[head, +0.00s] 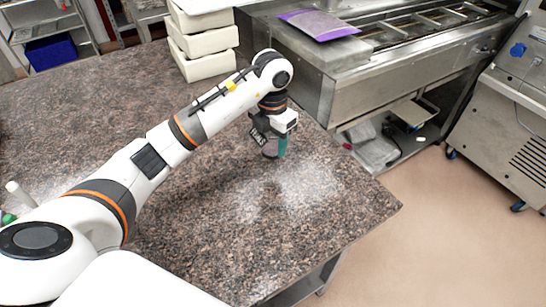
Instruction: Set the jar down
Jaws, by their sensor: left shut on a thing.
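My left arm reaches across the speckled brown stone worktop (200,225) from the left. My left gripper (270,141) points down near the worktop's right edge and is shut on the jar (272,151). The jar is small and partly hidden by the gripper; a grey part and a green part of it show. It is upright as far as I can see, at or just above the worktop; I cannot tell whether its base touches. My right gripper is not in view.
White stacked tubs (203,45) stand at the back of the worktop. A steel counter (335,85) with a purple packet (319,25) stands behind, right. A steel machine (508,115) stands at far right. The worktop's front middle is clear.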

